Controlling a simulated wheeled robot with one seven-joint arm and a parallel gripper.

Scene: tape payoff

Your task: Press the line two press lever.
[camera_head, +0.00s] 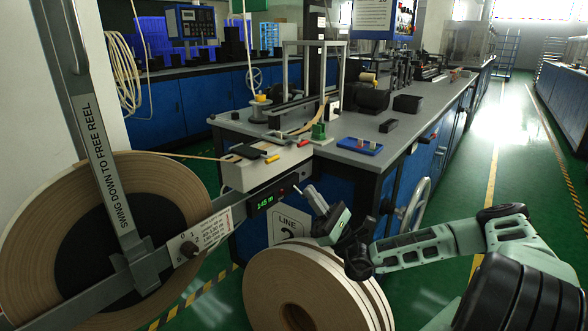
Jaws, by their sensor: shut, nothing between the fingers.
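I cannot tell which part is the press lever.
A large tape reel (190,178) stands at the left behind a grey arm labelled SWING DOWN TO FREE REEL (118,175). A blue tray (360,146) and a grey handwheel (414,205) are to the right. The green aisle is clear.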

